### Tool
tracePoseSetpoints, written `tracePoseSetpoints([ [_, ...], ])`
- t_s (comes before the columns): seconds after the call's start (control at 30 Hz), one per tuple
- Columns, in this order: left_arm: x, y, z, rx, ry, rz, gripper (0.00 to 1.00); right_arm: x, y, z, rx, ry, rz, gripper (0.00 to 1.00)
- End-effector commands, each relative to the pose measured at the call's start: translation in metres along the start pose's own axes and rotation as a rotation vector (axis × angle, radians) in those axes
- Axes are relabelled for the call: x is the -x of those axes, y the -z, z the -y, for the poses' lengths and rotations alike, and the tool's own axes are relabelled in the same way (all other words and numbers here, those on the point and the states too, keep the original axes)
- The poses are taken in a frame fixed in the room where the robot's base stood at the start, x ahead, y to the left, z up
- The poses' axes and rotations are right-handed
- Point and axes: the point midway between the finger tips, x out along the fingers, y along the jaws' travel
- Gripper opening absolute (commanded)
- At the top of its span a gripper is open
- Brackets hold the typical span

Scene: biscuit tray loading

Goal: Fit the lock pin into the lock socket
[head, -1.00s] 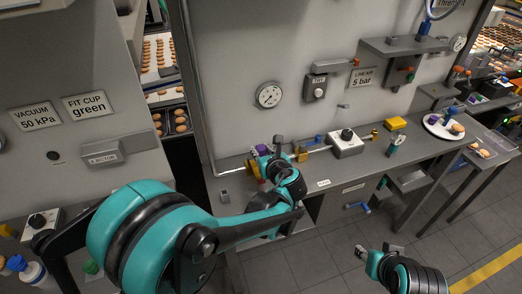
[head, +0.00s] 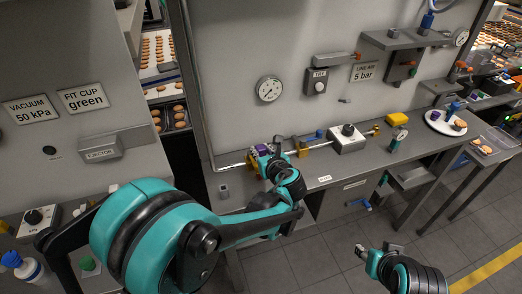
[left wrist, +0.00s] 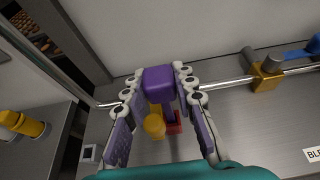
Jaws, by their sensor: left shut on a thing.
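My left gripper (left wrist: 157,88) is closed around a purple block, seen between its fingertips in the left wrist view (left wrist: 158,78); I take it to be the lock pin's head. A narrower purple part runs down from it beside a red piece (left wrist: 174,127) and a yellow rounded part (left wrist: 154,126). Which of these is the lock socket, and whether the pin is inside it, I cannot tell. In the head view, the left gripper (head: 267,158) is at the left end of the pipe, with the purple block (head: 262,149) at its tips. My right gripper (head: 363,251) is low, away from the bench.
A metal pipe (head: 321,145) runs along the wall, with a brass valve (head: 302,150) beside the left gripper. The bench front is mostly clear.

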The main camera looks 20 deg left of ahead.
Motion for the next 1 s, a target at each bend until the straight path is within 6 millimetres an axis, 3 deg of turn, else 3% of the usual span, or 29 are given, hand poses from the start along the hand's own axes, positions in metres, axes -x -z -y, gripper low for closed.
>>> tracePoseSetpoints([
  [0.77,-0.008,0.019,0.000,0.000,0.000,0.000,0.00,-0.015,-0.011,0.000,0.000,0.000,0.000,0.40],
  [0.8,-0.008,0.018,0.000,0.000,0.000,0.000,0.34,-0.014,-0.010,0.000,0.000,0.000,0.000,0.40],
  [0.87,-0.007,0.018,0.000,0.000,0.000,0.000,0.50,-0.014,-0.010,0.000,0.000,0.000,0.000,0.40],
  [1.0,-0.007,0.018,0.000,0.000,0.000,0.000,0.50,-0.014,-0.010,0.000,0.000,0.000,0.000,0.40],
])
